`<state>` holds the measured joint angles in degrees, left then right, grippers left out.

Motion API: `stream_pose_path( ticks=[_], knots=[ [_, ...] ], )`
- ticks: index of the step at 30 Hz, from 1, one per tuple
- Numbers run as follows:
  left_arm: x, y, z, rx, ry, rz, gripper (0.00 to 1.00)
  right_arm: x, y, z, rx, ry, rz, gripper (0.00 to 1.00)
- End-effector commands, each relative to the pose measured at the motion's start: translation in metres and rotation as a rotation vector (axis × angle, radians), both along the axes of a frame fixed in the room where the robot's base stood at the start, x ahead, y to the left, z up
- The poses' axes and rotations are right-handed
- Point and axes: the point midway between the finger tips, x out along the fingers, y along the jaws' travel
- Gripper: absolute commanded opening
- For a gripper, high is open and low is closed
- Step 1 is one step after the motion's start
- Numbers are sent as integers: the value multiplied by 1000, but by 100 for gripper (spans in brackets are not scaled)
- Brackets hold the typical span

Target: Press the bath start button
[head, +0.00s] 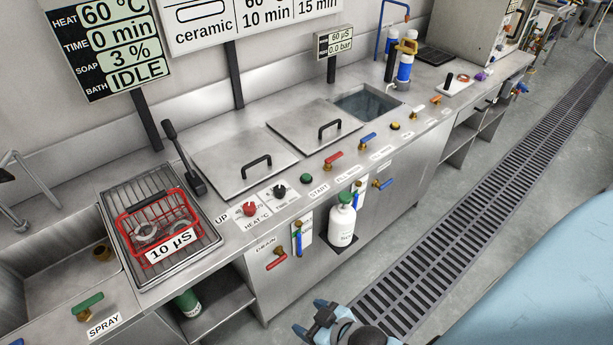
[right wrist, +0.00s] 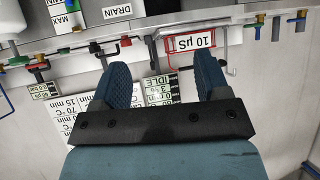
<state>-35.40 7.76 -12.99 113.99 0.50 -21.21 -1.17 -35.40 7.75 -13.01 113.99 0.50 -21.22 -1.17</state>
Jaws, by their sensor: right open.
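The start button is a green round button (head: 306,178) on the steel counter front, beside the START label (head: 319,190). It stands between the black time knob (head: 280,193) and a red-handled valve (head: 333,160). The display (head: 105,48) at the upper left reads BATH IDLE, 60 °C, 0 min, soap 3 %. My right gripper (head: 313,317) is low at the bottom of the head view, over the floor in front of the cabinet, well apart from the button. In the right wrist view its two blue fingers (right wrist: 163,72) are spread with nothing between them. My left gripper is out of view.
Two lidded baths (head: 245,160) lie behind the controls. A red basket (head: 155,225) sits on a rack at the left, near a black lever (head: 184,155). A white soap bottle (head: 342,222) juts from the cabinet front. The floor by the drain grate (head: 480,200) is clear.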

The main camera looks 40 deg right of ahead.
Motion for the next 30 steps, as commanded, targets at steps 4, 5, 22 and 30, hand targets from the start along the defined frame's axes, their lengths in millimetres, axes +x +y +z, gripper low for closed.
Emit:
stream_pose_path(
  ticks=[4,5,22,30],
  knots=[
    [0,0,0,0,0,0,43,0,0,0,0,0,0,69],
    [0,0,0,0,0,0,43,0,0,0,0,0,0,69],
    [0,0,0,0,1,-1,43,0,0,0,0,-1,0,0],
    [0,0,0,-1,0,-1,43,0,0,0,0,-1,0,0]
  ],
)
